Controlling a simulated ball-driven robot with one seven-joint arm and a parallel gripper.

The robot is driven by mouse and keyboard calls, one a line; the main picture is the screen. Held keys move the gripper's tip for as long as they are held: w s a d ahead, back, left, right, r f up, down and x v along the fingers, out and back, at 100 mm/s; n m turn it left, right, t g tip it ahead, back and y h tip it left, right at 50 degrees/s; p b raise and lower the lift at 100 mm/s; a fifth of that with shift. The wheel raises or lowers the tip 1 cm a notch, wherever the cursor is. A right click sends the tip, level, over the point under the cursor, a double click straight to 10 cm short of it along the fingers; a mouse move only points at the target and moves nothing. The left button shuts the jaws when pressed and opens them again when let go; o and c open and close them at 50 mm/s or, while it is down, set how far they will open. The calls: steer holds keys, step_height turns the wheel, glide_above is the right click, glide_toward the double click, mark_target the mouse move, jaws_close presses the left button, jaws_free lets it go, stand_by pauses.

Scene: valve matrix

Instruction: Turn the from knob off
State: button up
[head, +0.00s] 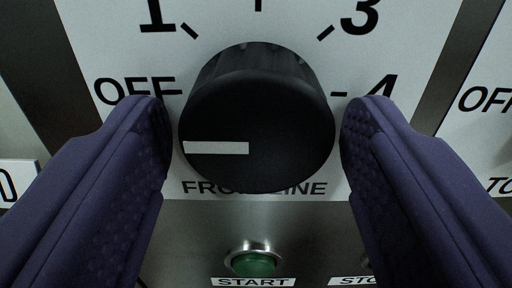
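The from knob (285,135) is a large black round dial in the middle of the head view. Its white pointer line (216,148) points left, toward the OFF mark (136,90) on the white dial plate. The label under it is partly covered by the knob and reads FRO… LINE. My gripper (256,135) has two purple padded fingers, one on each side of the knob. The fingers are spread wide. The left fingertip is very near the knob's left side, and the right fingertip stands beside its right side. I cannot tell whether either touches it.
Below the knob is a green START button (254,263) with a metal ring. A STOP label (352,281) shows at lower right, partly hidden by my right finger. Another white dial plate (490,100) with an OFF mark is at the right edge.

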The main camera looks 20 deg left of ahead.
steer(key=shift+r, duration=0.15)
steer(key=shift+s, duration=0.15)
steer(key=p+v, duration=0.2)
steer(key=v, duration=0.5)
steer(key=shift+s, duration=0.3)
steer(key=shift+d, duration=0.15)
steer(key=w+d+r+m+h, duration=0.1)
steer(key=d+r+h, duration=0.2)
steer(key=r, duration=0.7)
steer(key=w+d+r+m+h, duration=0.1)
steer(key=d+r+m+h, duration=0.2)
steer(key=r, duration=0.7)
steer(key=s+d+r, duration=0.1)
steer(key=s+r, duration=0.5)
steer(key=r, duration=0.1)
steer(key=s+d+r+g+h, duration=0.1)
steer(key=s+d+r, duration=0.1)
steer(key=s+r, duration=0.5)
steer(key=shift+d+r+m, duration=0.3)
steer(key=shift+r+m, duration=0.1)
steer(key=shift+r, duration=0.25)
steer(key=shift+w, duration=0.1)
